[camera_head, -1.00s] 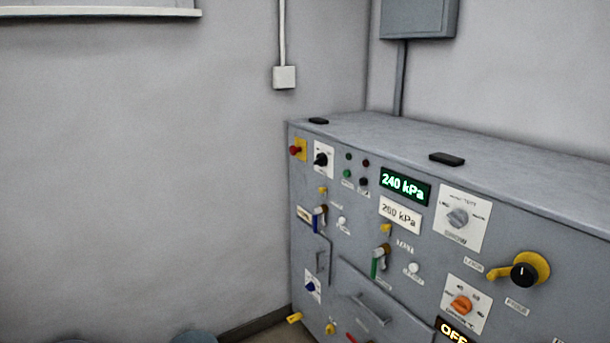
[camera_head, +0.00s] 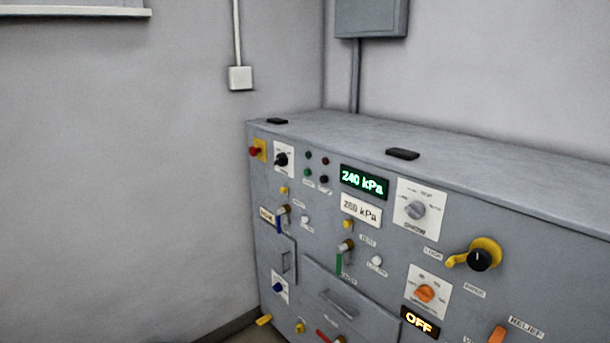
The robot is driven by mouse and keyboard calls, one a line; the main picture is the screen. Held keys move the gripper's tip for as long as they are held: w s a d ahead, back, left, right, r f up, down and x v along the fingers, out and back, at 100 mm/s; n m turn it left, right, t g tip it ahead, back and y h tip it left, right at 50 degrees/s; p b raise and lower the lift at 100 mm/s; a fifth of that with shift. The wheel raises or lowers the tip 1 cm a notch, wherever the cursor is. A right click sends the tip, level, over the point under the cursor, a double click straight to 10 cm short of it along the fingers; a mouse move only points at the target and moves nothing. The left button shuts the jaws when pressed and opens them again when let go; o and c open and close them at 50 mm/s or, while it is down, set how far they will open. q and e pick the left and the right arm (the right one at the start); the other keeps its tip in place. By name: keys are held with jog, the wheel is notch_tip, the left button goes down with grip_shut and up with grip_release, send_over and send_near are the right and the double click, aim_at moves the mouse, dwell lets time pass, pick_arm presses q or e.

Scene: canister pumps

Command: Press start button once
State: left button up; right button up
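A grey control panel cabinet (camera_head: 385,290) stands against the wall at the right. Near its upper left is a small group of round buttons or lamps: a green one (camera_head: 308,172) and a black one (camera_head: 324,179) below, a dark green one (camera_head: 308,155) and a dark red one (camera_head: 325,161) above. The labels under them are too small to read, so I cannot tell which is the start button. A lit green display (camera_head: 364,182) reads 240 kPa. A lit sign (camera_head: 419,321) reads OFF. Neither gripper is in view.
A red knob on a yellow plate (camera_head: 257,150), a black selector (camera_head: 281,159), a grey selector (camera_head: 415,210), an orange selector (camera_head: 425,293) and a yellow-black knob (camera_head: 480,260) protrude from the panel. The cabinet top holds two black blocks.

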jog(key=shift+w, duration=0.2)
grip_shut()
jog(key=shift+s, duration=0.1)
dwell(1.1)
